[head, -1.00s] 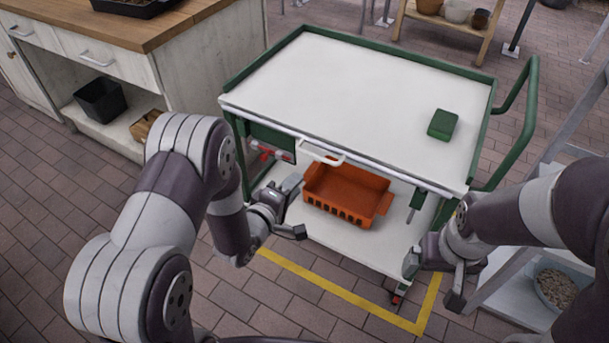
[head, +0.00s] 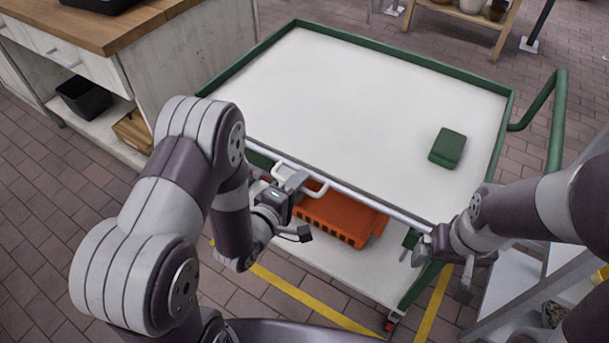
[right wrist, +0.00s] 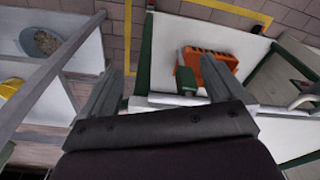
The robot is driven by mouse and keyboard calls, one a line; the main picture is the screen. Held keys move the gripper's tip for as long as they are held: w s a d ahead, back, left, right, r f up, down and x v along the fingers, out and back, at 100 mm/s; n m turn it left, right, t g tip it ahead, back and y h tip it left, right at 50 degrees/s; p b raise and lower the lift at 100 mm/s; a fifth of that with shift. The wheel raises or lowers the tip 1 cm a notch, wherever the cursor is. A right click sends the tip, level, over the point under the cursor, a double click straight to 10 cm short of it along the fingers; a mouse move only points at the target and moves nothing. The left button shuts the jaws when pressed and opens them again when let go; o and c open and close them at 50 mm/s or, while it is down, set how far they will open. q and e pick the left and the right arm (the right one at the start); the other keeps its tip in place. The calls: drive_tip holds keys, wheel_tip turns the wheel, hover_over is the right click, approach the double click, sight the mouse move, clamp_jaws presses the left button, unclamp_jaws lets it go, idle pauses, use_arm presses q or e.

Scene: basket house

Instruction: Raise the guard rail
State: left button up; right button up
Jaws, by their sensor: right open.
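The guard rail (head: 345,195) is a pale bar along the near edge of a green-framed trolley with a white top (head: 360,100). My right gripper (head: 441,270) is open and empty near the rail's right end. A green latch-like part (head: 411,239) is beside its left finger. In the right wrist view, this part (right wrist: 187,79) and the rail (right wrist: 180,99) show between the open fingers (right wrist: 162,78).
An orange crate (head: 345,222) stands on the trolley's lower shelf. A green block (head: 447,148) lies on the top. A wooden-topped cabinet (head: 205,50) is at left, and a grey rack (head: 565,250) stands close to my right arm.

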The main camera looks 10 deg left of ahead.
use_arm(q)
drive_tip(key=shift+s, duration=0.1)
clamp_jaws()
wheel_tip(320, 180, up, 9)
drive_tip(key=p, duration=0.8)
drive_tip(key=shift+f, duration=0.2)
drive_tip(key=shift+w+f, duration=0.2)
drive_tip(key=shift+c, duration=0.2)
unclamp_jaws()
drive_tip(key=shift+r, duration=0.1)
drive_tip(key=shift+o, duration=0.2)
drive_tip(key=shift+s, duration=0.1)
drive_tip(key=shift+b, duration=0.3)
